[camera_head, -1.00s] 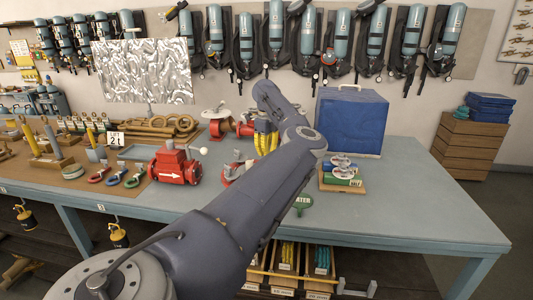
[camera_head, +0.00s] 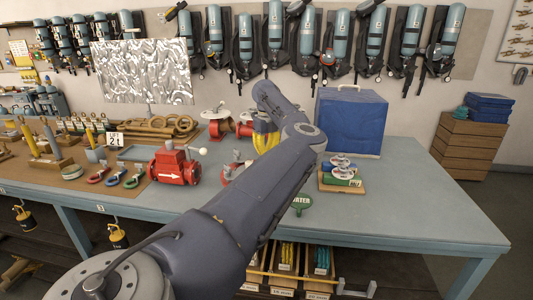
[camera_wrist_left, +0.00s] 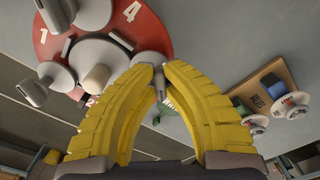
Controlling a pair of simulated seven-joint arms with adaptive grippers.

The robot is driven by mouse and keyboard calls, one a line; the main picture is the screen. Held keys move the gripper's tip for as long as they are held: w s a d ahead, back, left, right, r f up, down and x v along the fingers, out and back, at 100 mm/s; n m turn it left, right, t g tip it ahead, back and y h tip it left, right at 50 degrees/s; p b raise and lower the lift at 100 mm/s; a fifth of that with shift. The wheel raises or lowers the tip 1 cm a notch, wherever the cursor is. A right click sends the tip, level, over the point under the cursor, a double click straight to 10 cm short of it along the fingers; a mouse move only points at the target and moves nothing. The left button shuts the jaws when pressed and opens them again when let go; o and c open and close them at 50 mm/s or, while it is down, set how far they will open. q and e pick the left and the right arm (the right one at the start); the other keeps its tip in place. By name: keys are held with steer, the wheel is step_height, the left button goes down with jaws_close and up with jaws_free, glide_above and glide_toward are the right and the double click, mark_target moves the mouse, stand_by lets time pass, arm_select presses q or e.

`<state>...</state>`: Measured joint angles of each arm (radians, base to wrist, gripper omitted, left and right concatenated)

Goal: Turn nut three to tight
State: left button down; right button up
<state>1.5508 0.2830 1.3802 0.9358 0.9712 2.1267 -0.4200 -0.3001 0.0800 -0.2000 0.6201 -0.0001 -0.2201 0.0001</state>
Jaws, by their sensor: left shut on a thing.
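A red round flange (camera_wrist_left: 50,42) with white numbers 1 and 4 lies at the upper left of the left wrist view. Grey cylindrical studs or nuts and a pale central hub stand on it. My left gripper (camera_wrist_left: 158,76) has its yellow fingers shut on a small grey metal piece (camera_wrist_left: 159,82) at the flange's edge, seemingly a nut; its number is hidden. In the head view, the yellow fingers (camera_head: 265,140) point down behind my arm, and part of the red flange (camera_head: 229,173) shows beside it. My right gripper is not in view.
A red valve body (camera_head: 174,167) with an arrow stands left of the flange. A wooden block with handwheels (camera_head: 342,178), a green WATER tag (camera_head: 302,201) and a blue case (camera_head: 350,122) are on the right. The table's right end (camera_head: 430,210) is clear.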

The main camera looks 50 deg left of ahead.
arm_select(q)
steer(key=c, duration=1.5)
jaws_free()
step_height(320, 180, up, 12)
